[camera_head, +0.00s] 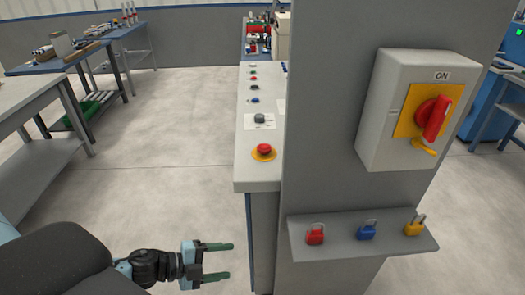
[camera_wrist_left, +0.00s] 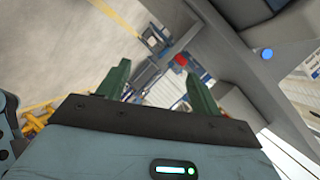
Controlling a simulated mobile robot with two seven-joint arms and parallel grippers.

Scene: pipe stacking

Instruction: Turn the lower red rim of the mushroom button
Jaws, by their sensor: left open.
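The red mushroom button (camera_head: 264,149) sits on a yellow round plate near the front end of the grey console top. Its lower rim is small in the head view and hard to make out. My left gripper (camera_head: 231,261) is open and empty, with two green fingers pointing right, below and left of the button, beside the console's side. In the left wrist view the open fingers (camera_wrist_left: 158,88) point away over the floor, with nothing between them close by. My right gripper is not in view.
The console top (camera_head: 243,178) carries a row of other knobs behind the button. A grey panel with an ON switch box (camera_head: 384,125) stands to the right. Its shelf (camera_head: 345,246) holds red, blue and yellow padlocks. Open floor lies left.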

